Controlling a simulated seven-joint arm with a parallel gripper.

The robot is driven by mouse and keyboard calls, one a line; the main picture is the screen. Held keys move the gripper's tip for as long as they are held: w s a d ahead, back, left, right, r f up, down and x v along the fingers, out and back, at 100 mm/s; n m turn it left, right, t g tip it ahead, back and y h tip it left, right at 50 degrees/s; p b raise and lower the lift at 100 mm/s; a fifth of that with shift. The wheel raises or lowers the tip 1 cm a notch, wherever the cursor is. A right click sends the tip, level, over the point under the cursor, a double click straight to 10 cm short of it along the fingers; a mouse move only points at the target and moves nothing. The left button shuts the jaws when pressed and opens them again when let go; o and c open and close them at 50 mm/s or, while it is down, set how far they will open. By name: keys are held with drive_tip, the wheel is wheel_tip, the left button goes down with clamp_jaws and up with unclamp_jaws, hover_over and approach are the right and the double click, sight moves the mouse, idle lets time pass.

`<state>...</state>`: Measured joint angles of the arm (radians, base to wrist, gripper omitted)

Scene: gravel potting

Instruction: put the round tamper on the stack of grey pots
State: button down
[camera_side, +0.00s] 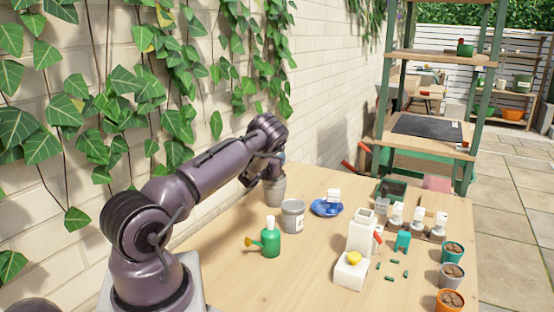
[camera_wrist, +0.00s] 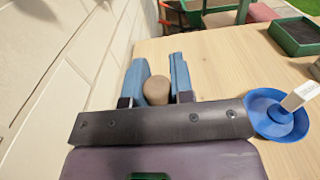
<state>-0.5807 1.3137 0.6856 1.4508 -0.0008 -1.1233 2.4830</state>
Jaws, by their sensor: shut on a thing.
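My gripper (camera_wrist: 157,72) has its blue fingers shut on the round tamper, whose tan rounded top (camera_wrist: 156,91) shows between them in the wrist view. The pots are hidden in the wrist view.
A blue dish (camera_side: 326,209) with a white labelled piece is to the right. The wall is close on the left.

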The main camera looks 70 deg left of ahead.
drive_tip(key=c, duration=1)
unclamp_jaws()
drive_tip(key=shift+f, duration=0.1)
drive_tip(key=v, duration=1.2)
drive_tip(key=w+d+r+n+g+h, duration=0.1)
drive_tip(key=w+d+r+n+g, duration=0.45)
drive_tip(key=n, duration=0.75)
drive_tip(key=w+d+r+n+t+h, duration=0.1)
drive_tip(key=w+d+r+n+h, duration=0.25)
drive_tip(key=d, duration=0.55)
drive_tip(key=d+r+n+t+h, duration=0.1)
drive_tip(key=d+r+n+h, duration=0.2)
drive_tip(key=d+r+n, duration=0.45)
drive_tip(key=s+d+r+n+g+h, duration=0.1)
drive_tip(key=s+d, duration=0.4)
drive_tip(key=d, duration=0.2)
drive_tip(key=s+d+r+n+g+h, duration=0.1)
drive_tip(key=s+d+r+h, duration=0.1)
drive_tip(key=s+d, duration=0.4)
drive_tip(key=s+d+r+n+g+h, duration=0.1)
drive_tip(key=s+d+h, duration=0.1)
drive_tip(key=s+d, duration=0.3)
drive_tip(key=shift+s+d+r+g, duration=0.15)
drive_tip(key=shift+d+r+g, duration=0.05)
drive_tip(key=shift+d, duration=0.65)
drive_tip(key=shift+s+d+r+g, duration=0.1)
drive_tip(key=shift+d+r+g, duration=0.05)
drive_tip(key=shift+d, duration=0.7)
